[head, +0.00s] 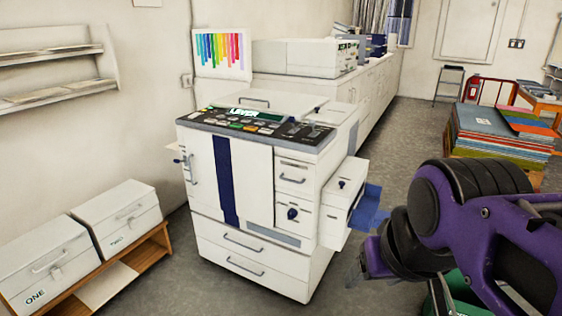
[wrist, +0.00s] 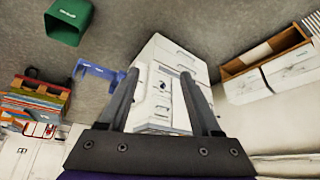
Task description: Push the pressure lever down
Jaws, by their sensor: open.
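The white duplicator machine (head: 235,180) stands on the floor in the middle of the head view, with a dark blue stripe and a black control panel (head: 258,122) marked "LEVER". Dark knobs sit on its front (head: 292,213) and on its right side unit (head: 341,184). I cannot tell which part is the pressure lever. In the wrist view the machine (wrist: 178,58) appears upside down beyond my gripper (wrist: 160,74). My gripper's two fingers are apart with nothing held between them. In the head view my purple arm is at the right, clear of the machine.
A blue tray (head: 370,207) sticks out from the machine's right side. A green bin (wrist: 68,18) stands near my arm. Boxes marked ONE (head: 38,262) and TWO (head: 118,215) sit on a low wooden shelf at left. Paper stacks (head: 500,130) stand at right; grey floor lies between.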

